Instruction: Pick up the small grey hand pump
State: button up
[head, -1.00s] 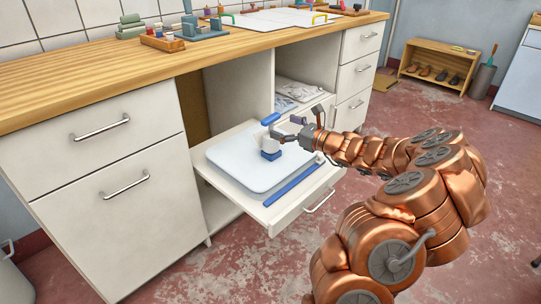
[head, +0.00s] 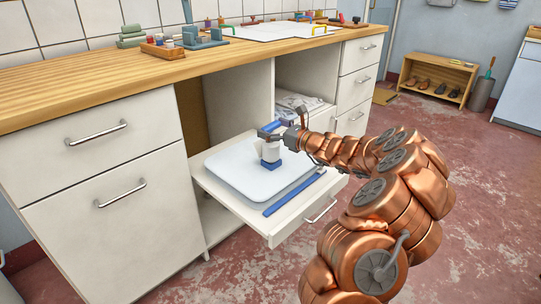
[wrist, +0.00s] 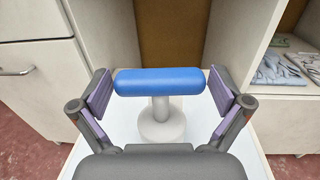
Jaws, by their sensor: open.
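The small hand pump (wrist: 162,122) is pale grey, with an upright post on a round base and a blue crossbar handle (wrist: 160,81) on top. It stands on the white tray-like board (head: 231,178) of the pulled-out drawer. In the wrist view my gripper (wrist: 160,93) is open, with one purple-padded finger on each side of the blue handle. A gap shows between the handle and each pad. How deep the handle lies between the fingers is unclear.
The drawer (head: 275,232) stands out from under the wooden counter (head: 110,82). A blue strip (head: 294,194) lies along the board's right side. Cabinet walls stand close behind. A compartment with folded papers or cloths (wrist: 287,66) lies to the right. The floor in front is open.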

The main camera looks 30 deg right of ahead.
jog(key=c, duration=1.5)
